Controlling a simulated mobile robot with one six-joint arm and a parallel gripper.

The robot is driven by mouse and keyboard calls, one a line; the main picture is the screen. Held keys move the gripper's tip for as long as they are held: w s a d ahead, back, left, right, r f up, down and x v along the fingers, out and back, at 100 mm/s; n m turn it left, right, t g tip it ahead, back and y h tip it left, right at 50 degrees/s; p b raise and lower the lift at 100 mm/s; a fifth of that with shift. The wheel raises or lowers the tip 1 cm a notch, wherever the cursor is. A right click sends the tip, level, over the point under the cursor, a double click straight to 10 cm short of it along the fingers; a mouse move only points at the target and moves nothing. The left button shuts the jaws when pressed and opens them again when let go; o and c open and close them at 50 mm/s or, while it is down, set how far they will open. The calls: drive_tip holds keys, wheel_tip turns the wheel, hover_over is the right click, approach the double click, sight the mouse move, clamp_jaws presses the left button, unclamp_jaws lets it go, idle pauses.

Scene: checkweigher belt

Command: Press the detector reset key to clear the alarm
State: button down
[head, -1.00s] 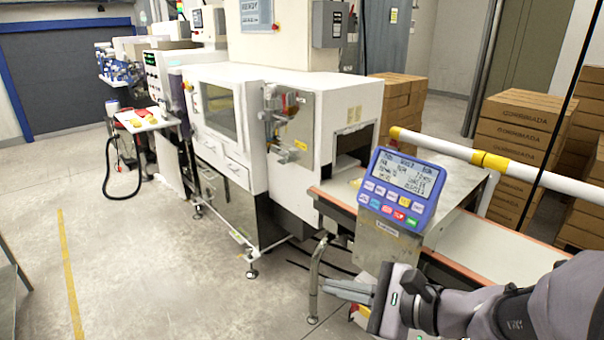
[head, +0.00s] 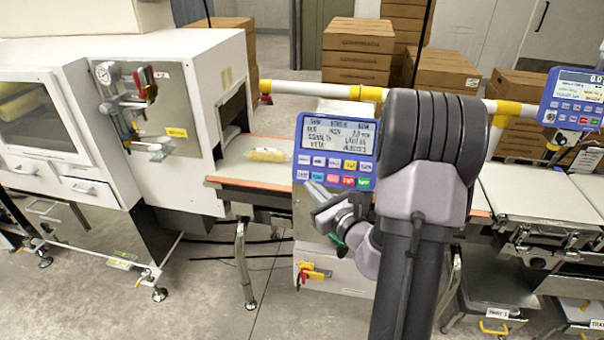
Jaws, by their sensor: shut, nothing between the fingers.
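The blue detector panel (head: 302,128) stands above the belt at the picture's centre, with a lit text display. Its keys sit in two rows below the display: pale and yellow ones above, blue, red, pink and green ones below. The key labels are too small to read surely, so I cannot tell which is reset. My gripper (head: 311,188) is shut and empty, at the panel's lower left edge in the picture, fingers pointing up and left. I cannot tell whether it touches the panel. My arm hides the area right of the panel.
A yellowish pack (head: 268,155) lies on the belt (head: 240,168) left of the panel. A white machine (head: 190,60) stands at left. A second blue panel (head: 545,115) is at far right. A white and yellow rail (head: 320,90) runs behind. Cartons (head: 357,50) are stacked beyond.

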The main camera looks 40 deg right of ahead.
drive_tip(key=shift+w+d+f+b, duration=0.15)
drive_tip(key=shift+w+d+f, duration=0.6)
drive_tip(key=shift+d, duration=0.25)
drive_tip(key=shift+w+d+f+b, duration=0.2)
drive_tip(key=shift+w+d+f, duration=0.35)
drive_tip(key=shift+w+d, duration=0.4)
drive_tip(key=shift+w+d+f+b, duration=0.15)
drive_tip(key=shift+w+d+f, duration=0.55)
drive_tip(key=shift+d, duration=0.4)
drive_tip(key=shift+w+d+f, duration=0.15)
drive_tip(key=shift+w+d, duration=0.1)
drive_tip(key=shift+w+d+f+b, duration=0.2)
drive_tip(key=shift+w+d+b, duration=0.05)
drive_tip(key=shift+d+b, duration=0.05)
idle(0.7)
drive_tip(key=shift+s+a+r, duration=0.4)
drive_tip(key=shift+s+a, duration=0.1)
drive_tip(key=shift+a, duration=0.05)
drive_tip(key=shift+a, duration=0.1)
idle(0.3)
drive_tip(key=shift+s+a+r, duration=0.6)
drive_tip(key=shift+s+a, duration=0.15)
drive_tip(key=shift+a, duration=0.05)
drive_tip(key=shift+s+a+r, duration=0.55)
drive_tip(key=shift+s+a, duration=0.15)
drive_tip(key=shift+a, duration=0.1)
